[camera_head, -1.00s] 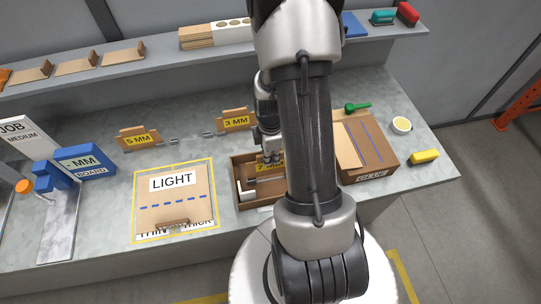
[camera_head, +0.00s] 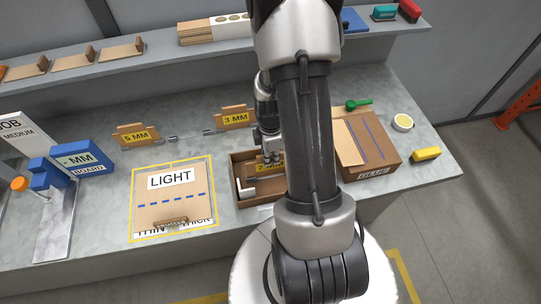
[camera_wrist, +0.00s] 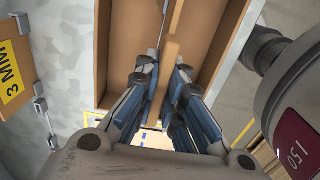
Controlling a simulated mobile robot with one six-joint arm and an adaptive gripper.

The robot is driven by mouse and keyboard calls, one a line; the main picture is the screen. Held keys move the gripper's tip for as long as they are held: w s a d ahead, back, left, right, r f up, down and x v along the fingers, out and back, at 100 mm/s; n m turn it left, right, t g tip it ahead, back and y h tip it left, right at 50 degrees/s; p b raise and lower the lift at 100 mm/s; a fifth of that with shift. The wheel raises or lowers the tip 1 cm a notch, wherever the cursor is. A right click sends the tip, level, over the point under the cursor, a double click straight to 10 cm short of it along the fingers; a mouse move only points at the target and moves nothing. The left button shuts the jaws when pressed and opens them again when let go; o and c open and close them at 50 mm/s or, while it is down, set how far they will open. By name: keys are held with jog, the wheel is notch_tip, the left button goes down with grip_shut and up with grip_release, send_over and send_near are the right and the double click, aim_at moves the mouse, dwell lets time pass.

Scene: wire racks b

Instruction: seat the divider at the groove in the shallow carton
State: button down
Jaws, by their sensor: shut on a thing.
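The shallow carton (camera_head: 262,203) is an open brown box at the bench's front edge, partly behind my arm. In the wrist view its brown wall (camera_wrist: 103,55) runs beside the fingers. My gripper (camera_head: 268,153) is over the carton, shut on a brown divider (camera_head: 252,179) with a yellow label that begins with 7. In the wrist view the divider (camera_wrist: 172,45) shows as a thin strip between the fingertips (camera_wrist: 165,75), running lengthwise in the carton's opening. The groove and the divider's lower edge are hidden, so I cannot tell whether it is seated.
Dividers marked 5 MM (camera_head: 137,137) and 3 MM (camera_head: 236,118) stand behind. A white angled piece (camera_head: 244,190) is inside the carton. A GLUE box (camera_head: 374,173) stands close on the right, the LIGHT board (camera_head: 170,200) on the left. Bare bench lies between the board and the carton.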

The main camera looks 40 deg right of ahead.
jog(key=shift+f+b, duration=0.7)
jog(key=shift+f, duration=0.2)
jog(key=c, duration=1.6)
grip_release()
jog(key=shift+c, duration=0.2)
notch_tip(320, 180, up, 12)
jog(key=shift+r, duration=0.1)
